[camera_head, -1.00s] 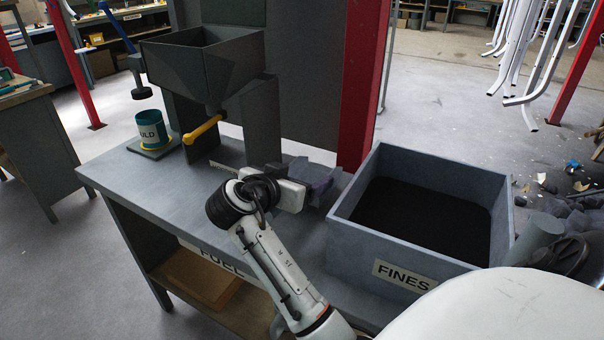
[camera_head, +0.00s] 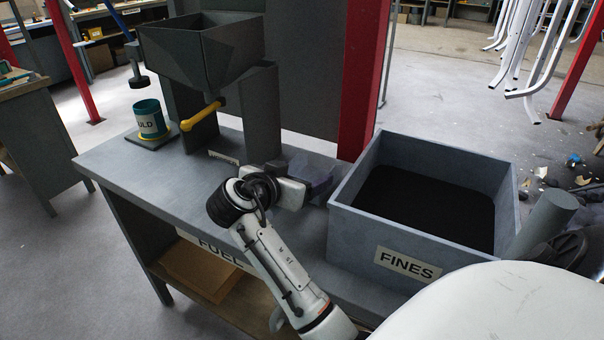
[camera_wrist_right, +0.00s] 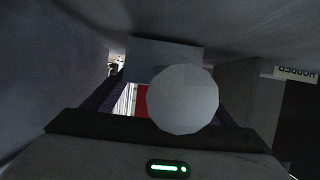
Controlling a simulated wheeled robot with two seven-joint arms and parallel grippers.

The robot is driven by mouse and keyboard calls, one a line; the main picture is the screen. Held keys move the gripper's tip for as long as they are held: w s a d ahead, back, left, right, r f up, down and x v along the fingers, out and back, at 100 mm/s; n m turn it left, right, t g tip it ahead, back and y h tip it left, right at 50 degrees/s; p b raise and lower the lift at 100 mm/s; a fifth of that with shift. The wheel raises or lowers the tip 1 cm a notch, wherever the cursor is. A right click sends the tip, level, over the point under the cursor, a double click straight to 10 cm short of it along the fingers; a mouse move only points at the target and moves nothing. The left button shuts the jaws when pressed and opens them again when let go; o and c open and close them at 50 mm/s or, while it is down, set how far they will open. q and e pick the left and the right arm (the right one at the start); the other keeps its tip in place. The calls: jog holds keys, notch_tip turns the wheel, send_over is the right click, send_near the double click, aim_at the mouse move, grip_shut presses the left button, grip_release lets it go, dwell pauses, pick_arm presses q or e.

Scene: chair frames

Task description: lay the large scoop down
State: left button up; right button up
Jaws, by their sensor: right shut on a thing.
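My right gripper (camera_head: 314,172) has purple-grey fingers and is low over the bench top, between the hopper stand and the fines bin. In the right wrist view its fingers are shut on the large scoop, whose round pale handle end (camera_wrist_right: 184,98) faces the camera. A grey boxy part behind the handle end looks like the scoop's body (camera_wrist_right: 150,52). In the head view the scoop is mostly hidden by my gripper and wrist. I cannot tell whether it touches the bench (camera_head: 120,170). My left gripper is not in view.
The open fines bin (camera_head: 385,258), with dark powder inside, stands close to the right of my gripper. A hopper (camera_head: 205,55) with a yellow handle (camera_head: 202,116) stands behind left. A teal mould cup (camera_head: 150,118) is at the far left. The bench's left front is clear.

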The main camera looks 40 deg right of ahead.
jog(key=shift+f, duration=0.3)
jog(key=o, duration=1.4)
